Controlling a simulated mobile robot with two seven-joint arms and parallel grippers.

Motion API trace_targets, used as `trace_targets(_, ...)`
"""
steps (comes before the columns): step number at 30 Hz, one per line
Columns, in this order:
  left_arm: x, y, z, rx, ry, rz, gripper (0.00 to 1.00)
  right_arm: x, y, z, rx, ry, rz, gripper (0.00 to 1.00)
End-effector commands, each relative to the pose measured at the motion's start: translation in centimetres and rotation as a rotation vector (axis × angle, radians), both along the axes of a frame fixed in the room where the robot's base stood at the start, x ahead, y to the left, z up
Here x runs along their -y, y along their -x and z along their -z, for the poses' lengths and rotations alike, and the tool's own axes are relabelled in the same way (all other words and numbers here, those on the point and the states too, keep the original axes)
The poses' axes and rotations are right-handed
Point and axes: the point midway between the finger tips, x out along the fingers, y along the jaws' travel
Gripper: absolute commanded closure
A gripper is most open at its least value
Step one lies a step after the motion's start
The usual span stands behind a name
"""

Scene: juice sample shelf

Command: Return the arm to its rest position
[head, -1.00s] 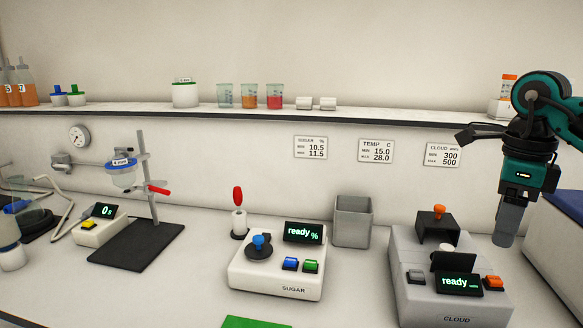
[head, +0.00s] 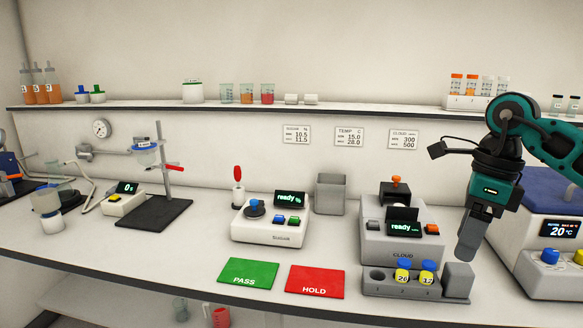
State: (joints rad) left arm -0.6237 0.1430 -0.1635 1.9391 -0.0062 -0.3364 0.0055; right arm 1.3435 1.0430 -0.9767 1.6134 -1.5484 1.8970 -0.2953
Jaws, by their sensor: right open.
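My right arm comes in from the right edge, teal and black. Its grey gripper (head: 467,250) points down just right of the grey CLOUD machine (head: 402,254), above the bench. The gripper is open, and nothing shows held in it; its fingers are seen nearly edge-on. Below and left of it, a grey rack (head: 378,285) holds two yellow vials with blue caps, labelled 20 (head: 402,273) and 15 (head: 427,274). My left gripper is not in view.
A blue-topped machine (head: 560,235) reading 20 °C stands right of my gripper. The white SUGAR machine (head: 270,229), grey bin (head: 330,196), green PASS mat (head: 247,273) and red HOLD mat (head: 315,281) lie left. A shelf (head: 350,108) runs behind. Bare bench shows between SUGAR and CLOUD machines.

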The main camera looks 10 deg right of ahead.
Motion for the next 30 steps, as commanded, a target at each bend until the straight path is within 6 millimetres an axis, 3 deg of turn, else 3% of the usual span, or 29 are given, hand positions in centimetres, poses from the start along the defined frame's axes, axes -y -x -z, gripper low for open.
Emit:
trace_targets(3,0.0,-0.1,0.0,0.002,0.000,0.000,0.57,-5.5,-0.3,3.1,-0.018,-0.179,-0.057,0.40)
trace_targets(9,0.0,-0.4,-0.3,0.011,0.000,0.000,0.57,-16.2,1.0,6.7,-0.089,-0.596,-0.073,0.40)
trace_targets(12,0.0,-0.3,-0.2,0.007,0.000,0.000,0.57,-21.5,2.2,7.3,-0.159,-0.858,-0.015,0.40)
trace_targets(16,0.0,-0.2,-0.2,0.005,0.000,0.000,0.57,-26.4,3.2,6.8,-0.271,-1.194,0.146,0.40)
trace_targets(19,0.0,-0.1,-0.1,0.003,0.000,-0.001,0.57,-28.4,3.2,6.3,-0.370,-1.432,0.332,0.40)
trace_targets(23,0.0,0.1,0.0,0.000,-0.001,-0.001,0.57,-28.7,2.2,6.7,-0.513,-1.699,0.650,0.40)
trace_targets(26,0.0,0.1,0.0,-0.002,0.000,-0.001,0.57,-27.5,1.1,8.4,-0.627,-1.859,0.952,0.40)
trace_targets(30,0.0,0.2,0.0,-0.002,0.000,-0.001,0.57,-24.4,0.4,13.5,-0.780,-1.997,1.445,0.40)
